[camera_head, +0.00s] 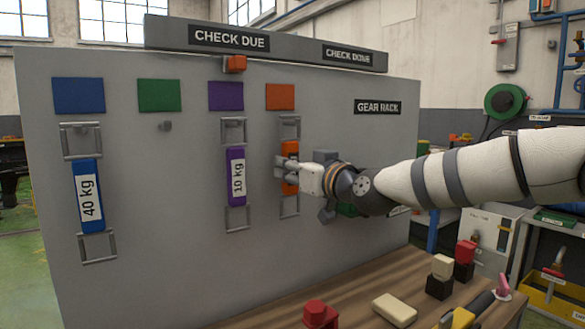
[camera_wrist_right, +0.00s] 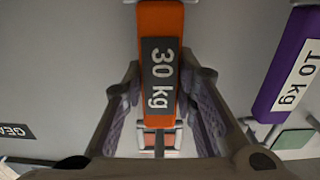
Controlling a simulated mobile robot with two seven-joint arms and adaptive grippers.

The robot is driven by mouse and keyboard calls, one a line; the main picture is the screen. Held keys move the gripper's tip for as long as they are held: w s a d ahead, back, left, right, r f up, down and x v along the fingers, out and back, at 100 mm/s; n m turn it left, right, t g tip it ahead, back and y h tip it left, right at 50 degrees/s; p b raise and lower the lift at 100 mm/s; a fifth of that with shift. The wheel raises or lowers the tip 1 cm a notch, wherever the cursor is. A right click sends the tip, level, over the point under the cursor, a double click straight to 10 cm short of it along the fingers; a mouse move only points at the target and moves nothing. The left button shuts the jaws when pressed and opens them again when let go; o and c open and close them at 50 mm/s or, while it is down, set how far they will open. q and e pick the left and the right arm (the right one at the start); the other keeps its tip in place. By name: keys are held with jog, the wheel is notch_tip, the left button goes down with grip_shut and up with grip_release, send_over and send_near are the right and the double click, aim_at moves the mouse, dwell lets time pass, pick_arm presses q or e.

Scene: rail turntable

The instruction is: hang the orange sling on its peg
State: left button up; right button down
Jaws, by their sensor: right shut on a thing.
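The orange sling (camera_head: 291,150) hangs upright in front of the grey board, below the orange square (camera_head: 280,97). Its "30 kg" label shows in the right wrist view (camera_wrist_right: 161,78). Its upper metal ring (camera_head: 290,127) is at peg height under the square; I cannot tell whether it is around the peg or in front of it. Its lower ring (camera_head: 289,206) hangs below. My right gripper (camera_head: 286,173) is shut on the sling's strap; in the wrist view its fingers (camera_wrist_right: 162,100) flank the strap. My left gripper is not in view.
The blue 40 kg sling (camera_head: 87,174) and purple 10 kg sling (camera_head: 236,160) hang at left on the board (camera_head: 150,240). The green square's peg (camera_head: 165,126) is bare. A green item (camera_head: 346,209) is partly behind my arm. Blocks stand on the wooden table (camera_head: 270,312).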

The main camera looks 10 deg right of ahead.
jog(key=c, duration=1.2)
grip_release()
